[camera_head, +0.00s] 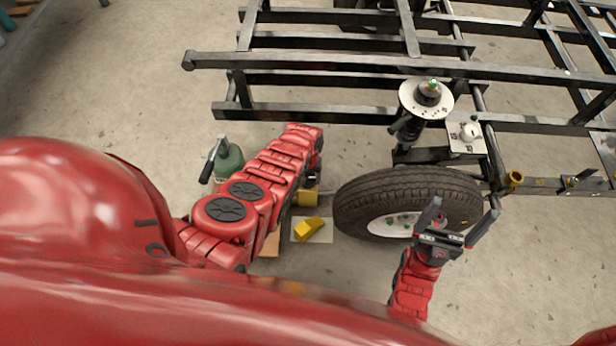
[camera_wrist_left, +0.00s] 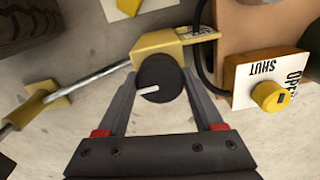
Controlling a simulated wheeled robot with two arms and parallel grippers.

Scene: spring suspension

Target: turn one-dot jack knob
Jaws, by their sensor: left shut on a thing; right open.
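In the left wrist view a round black knob (camera_wrist_left: 157,84) with a pale bar mark sits on the yellow jack block (camera_wrist_left: 156,46). The two fingers of my left gripper (camera_wrist_left: 161,74) are shut on the knob, one on each side. No dots can be made out on it. In the head view the yellow jack block (camera_head: 306,198) shows beside my left arm, which hides the knob and most of the left gripper. My right gripper (camera_head: 458,222) is open and empty, in front of the wheel.
A tire (camera_head: 362,206) lies right of the jack. A metal rod (camera_wrist_left: 100,75) joins the block to a yellow clamp (camera_wrist_left: 43,104). A yellow valve knob (camera_wrist_left: 270,95) on an OPEN/SHUT plate stands close right of the left gripper. The black frame (camera_head: 330,62) spans the back.

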